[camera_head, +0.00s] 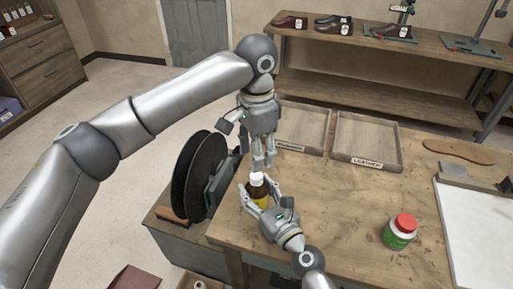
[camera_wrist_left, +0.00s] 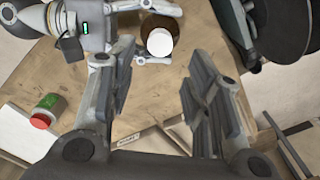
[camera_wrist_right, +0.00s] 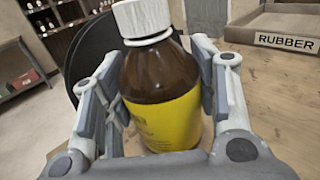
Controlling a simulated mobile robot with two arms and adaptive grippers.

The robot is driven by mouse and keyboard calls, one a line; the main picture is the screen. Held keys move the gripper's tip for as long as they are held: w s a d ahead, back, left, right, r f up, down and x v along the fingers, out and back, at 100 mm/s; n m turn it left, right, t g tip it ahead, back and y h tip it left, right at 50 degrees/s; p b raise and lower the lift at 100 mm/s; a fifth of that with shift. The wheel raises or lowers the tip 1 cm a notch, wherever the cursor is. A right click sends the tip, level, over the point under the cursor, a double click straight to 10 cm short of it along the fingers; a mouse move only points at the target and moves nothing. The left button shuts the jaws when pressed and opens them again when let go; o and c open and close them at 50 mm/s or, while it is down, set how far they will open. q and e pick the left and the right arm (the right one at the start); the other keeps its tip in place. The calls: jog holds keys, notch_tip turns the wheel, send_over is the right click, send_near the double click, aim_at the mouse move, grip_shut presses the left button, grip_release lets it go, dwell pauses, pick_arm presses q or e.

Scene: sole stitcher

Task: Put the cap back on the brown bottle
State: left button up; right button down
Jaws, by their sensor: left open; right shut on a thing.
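The brown bottle (camera_head: 257,192) with a yellow label stands upright at the left end of the wooden table. A white cap (camera_head: 257,177) sits on its neck, level in the right wrist view (camera_wrist_right: 142,18). Whether it is screwed tight cannot be told. My right gripper (camera_wrist_right: 160,95) is shut on the bottle's body (camera_wrist_right: 160,75), one finger on each side. My left gripper (camera_head: 263,163) points down just above the cap, open and empty. In the left wrist view the cap (camera_wrist_left: 160,42) lies beyond the open fingers, apart from them.
Black disc wheels (camera_head: 205,175) stand close left of the bottle. A green jar with a red lid (camera_head: 400,232) stands to the right. A RUBBER tray (camera_head: 302,128) and a LEATHER tray (camera_head: 367,140) lie behind.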

aim_at(256, 175)
pick_arm(q)
jog(key=n, duration=0.4)
jog(key=shift+r+n, duration=0.3)
jog(key=shift+r, duration=0.05)
jog(key=shift+f, duration=0.1)
jog(key=shift+f, duration=3.95)
grip_shut()
jog(key=shift+o, duration=0.7)
grip_release()
jog(key=shift+r, duration=0.1)
